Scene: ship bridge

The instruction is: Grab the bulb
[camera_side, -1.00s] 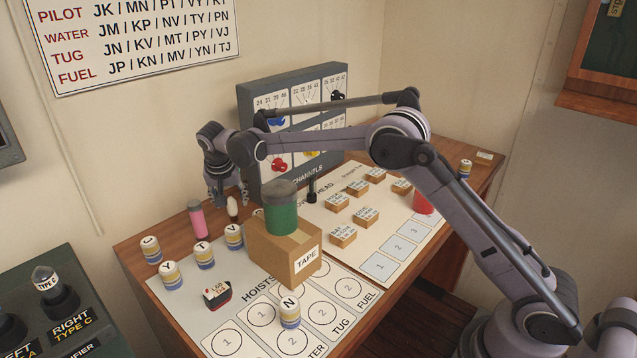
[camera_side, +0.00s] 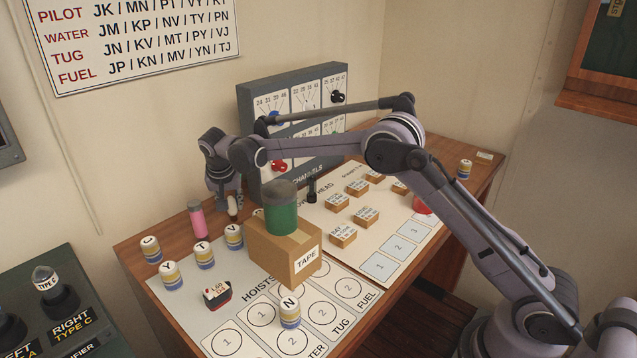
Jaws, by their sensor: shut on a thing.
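My gripper (camera_side: 228,196) reaches down at the back left of the desk, behind the cardboard box. It is shut around a small white and brown thing (camera_side: 233,206), which seems to be the bulb. Only part of this thing shows, and the fingers are small and partly hidden. It is beside a pink cylinder (camera_side: 196,219) and a jar marked V (camera_side: 234,237). A glass-topped lamp labelled TYPE C (camera_side: 46,280) stands in a dark socket on the console at left.
A cardboard box marked TAPE (camera_side: 285,255) with a green canister (camera_side: 282,212) on top stands in front of my gripper. A grey channel panel (camera_side: 255,160) rises behind it to the right. Striped lettered jars (camera_side: 203,256) and a toy boat (camera_side: 217,295) stand at front left.

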